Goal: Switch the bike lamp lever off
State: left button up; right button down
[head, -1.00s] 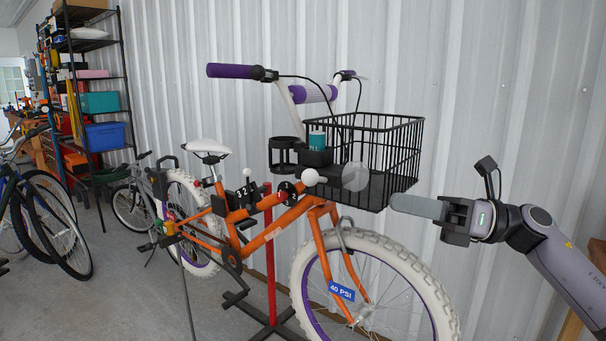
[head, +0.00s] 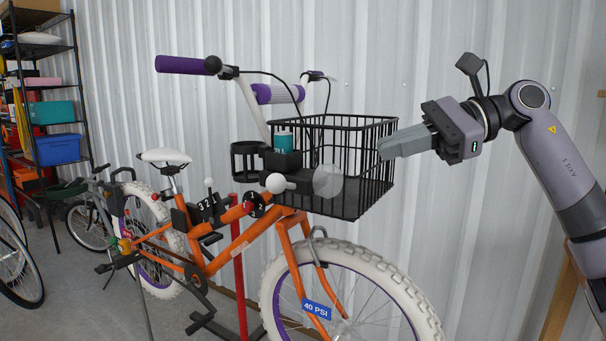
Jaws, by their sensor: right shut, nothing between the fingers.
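The orange bike (head: 262,238) stands against the wall. Its lamp, with a round clear lens (head: 328,181), sits below the handlebar, in front of the black wire basket (head: 372,165). A lever with a white ball knob (head: 276,183) is just left of the lens, its dark stem running toward the lamp. Whether the lamp is lit I cannot tell. My right gripper (head: 382,150) is shut and empty, its fingers pointing left at the basket's right side. It is apart from the lever, and I cannot tell whether it touches the basket. My left gripper is not in view.
The purple-gripped handlebar (head: 184,65) rises above the lamp. A black cup holder (head: 248,160) and a teal can (head: 284,142) are close to the lever. A red stand post (head: 239,280) is under the frame. Shelves (head: 50,110) stand at far left.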

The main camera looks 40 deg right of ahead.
jog(key=shift+a, duration=0.1)
jog(key=p, duration=0.4)
send_near(283, 186)
jog(key=w+a, duration=0.3)
jog(key=w, duration=0.1)
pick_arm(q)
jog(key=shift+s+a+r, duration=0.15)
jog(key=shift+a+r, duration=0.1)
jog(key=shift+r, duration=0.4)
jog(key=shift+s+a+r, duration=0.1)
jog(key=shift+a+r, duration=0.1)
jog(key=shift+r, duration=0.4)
pick_arm(e)
jog(key=shift+w+a+f, duration=0.3)
jog(key=shift+a+f, duration=0.35)
jog(key=shift+f, duration=0.2)
